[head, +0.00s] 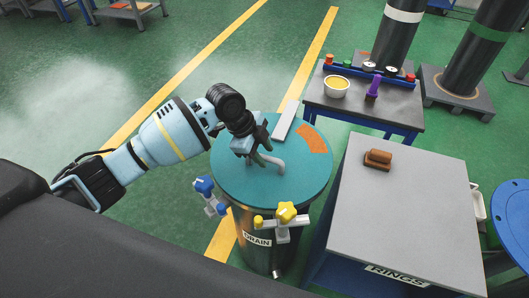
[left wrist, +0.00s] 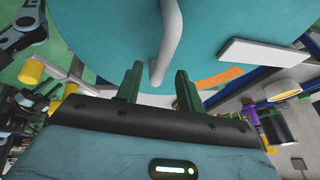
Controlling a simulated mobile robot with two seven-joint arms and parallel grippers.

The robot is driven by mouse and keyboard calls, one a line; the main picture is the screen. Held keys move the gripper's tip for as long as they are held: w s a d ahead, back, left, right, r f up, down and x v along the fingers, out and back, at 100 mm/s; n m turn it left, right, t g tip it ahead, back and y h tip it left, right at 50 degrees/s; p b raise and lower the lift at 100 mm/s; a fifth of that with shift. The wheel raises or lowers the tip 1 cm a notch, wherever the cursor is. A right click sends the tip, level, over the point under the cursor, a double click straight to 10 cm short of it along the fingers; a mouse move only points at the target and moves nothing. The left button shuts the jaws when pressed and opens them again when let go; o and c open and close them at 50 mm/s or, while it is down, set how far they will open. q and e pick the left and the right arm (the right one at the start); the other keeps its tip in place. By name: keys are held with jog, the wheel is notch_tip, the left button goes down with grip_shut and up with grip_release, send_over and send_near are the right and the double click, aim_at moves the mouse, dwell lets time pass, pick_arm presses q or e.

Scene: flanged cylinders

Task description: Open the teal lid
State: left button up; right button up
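The teal lid (head: 235,185) is a round disc lying flat on top of a metal drum (head: 262,225) labelled DRAIN. A grey bar handle (head: 276,160) rises from the lid; it also shows in the left wrist view (left wrist: 170,40). My left gripper (head: 255,150) is above the lid at the handle. In the left wrist view its two fingers (left wrist: 159,88) are apart, with the handle's bent end between or just beyond their tips; I cannot tell whether they touch it. A blue-knobbed clamp (head: 206,188) and a yellow-knobbed clamp (head: 286,212) sit at the rim. My right gripper is not seen.
A white bar (head: 286,120) and an orange patch (head: 312,138) are on the lid. Right of the drum stands a grey table (head: 400,215) with a brown object (head: 378,158). Green floor lies left.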

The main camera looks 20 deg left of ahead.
pick_arm(q)
jog(key=shift+d+f, duration=0.15)
jog(key=shift+f, duration=0.15)
jog(key=shift+c, duration=0.5)
grip_shut()
